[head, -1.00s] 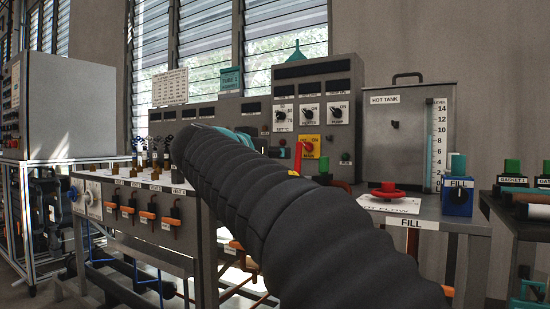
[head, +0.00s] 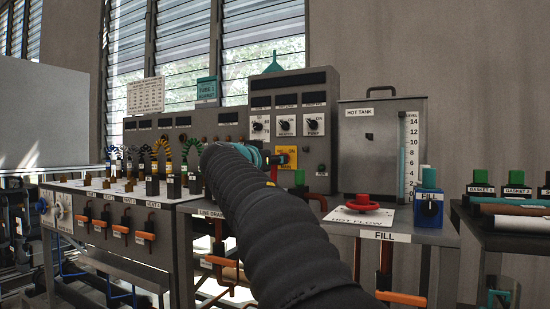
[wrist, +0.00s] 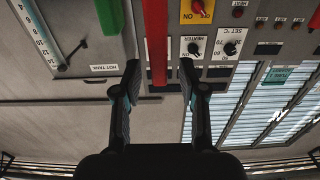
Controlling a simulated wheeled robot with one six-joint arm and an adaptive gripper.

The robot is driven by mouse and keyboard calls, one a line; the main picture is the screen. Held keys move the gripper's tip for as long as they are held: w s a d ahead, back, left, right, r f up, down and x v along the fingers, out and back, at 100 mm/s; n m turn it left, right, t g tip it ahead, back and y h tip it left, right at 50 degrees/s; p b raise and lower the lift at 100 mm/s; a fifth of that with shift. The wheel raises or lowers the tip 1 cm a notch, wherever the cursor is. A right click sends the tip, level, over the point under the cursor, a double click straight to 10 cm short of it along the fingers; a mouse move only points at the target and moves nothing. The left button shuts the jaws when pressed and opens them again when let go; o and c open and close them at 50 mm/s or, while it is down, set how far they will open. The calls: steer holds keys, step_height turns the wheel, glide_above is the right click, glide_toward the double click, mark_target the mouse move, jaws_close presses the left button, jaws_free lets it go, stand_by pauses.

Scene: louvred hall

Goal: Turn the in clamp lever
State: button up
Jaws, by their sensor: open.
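A red upright bar (wrist: 157,45) shows in the wrist view, which is upside down. It lines up with the gap between the fingers, and I cannot tell its depth from them. In the head view only a small part of the red bar (head: 274,173) shows past my arm. No label on it is readable, so I cannot tell if it is the in clamp lever. My gripper (wrist: 160,75) is open and empty, its two dark fingers apart. In the head view the black sleeve of my arm hides most of the gripper, with some teal (head: 252,155) visible.
The control panel (head: 291,103) with a yellow switch plate (head: 287,158) stands behind. Orange-handled valves (head: 121,229) line the left bench.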

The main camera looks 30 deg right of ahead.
steer(key=shift+w+d, duration=0.3)
steer(key=shift+d, duration=0.1)
jaws_close()
steer(key=shift+a+r+p, duration=0.1)
steer(key=shift+p, duration=0.25)
